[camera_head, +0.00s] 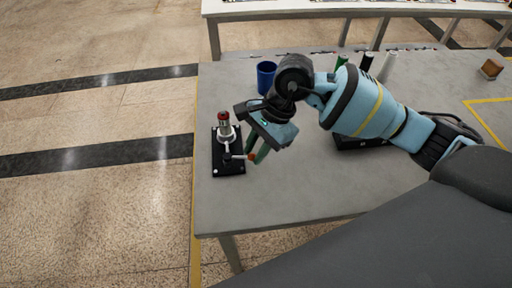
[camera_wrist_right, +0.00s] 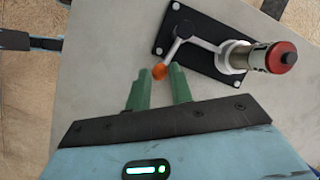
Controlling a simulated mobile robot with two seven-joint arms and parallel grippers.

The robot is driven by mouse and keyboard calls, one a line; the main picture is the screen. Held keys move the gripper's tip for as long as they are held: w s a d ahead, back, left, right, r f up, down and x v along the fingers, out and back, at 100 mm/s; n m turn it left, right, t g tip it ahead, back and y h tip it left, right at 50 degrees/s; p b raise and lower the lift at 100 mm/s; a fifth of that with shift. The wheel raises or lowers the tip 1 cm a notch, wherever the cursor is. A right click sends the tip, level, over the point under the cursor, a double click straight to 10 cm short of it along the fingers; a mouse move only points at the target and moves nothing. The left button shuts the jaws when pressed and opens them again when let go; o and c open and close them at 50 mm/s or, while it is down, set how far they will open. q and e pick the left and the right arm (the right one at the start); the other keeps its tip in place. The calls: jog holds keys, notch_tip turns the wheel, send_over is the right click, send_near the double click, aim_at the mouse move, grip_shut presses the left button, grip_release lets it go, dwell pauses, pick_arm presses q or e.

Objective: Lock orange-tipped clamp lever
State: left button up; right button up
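The clamp (camera_head: 228,140) stands on a black base plate (camera_head: 227,167) near the table's left edge. It has a metal body and a red cap (camera_head: 223,116); the red cap also shows in the right wrist view (camera_wrist_right: 281,57). Its lever (camera_wrist_right: 196,41) reaches from the body to a bend over the plate, then out to an orange tip (camera_wrist_right: 159,72). My right gripper (camera_head: 257,151) has green fingers and is open. In the right wrist view its fingertips (camera_wrist_right: 159,69) stand on either side of the orange tip, with visible gaps. My left gripper is not in view.
A blue cup (camera_head: 266,77) stands behind my right arm on the grey table (camera_head: 310,190). Green, black and white bottles (camera_head: 388,66) stand farther back, partly hidden by the arm. A brown block (camera_head: 491,68) lies at the far right. The table's front is clear.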

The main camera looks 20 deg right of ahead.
jog(key=o, duration=0.3)
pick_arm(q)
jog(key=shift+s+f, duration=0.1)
pick_arm(e)
jog(key=shift+d+r, duration=0.15)
jog(key=shift+r, duration=0.2)
jog(key=v, duration=0.7)
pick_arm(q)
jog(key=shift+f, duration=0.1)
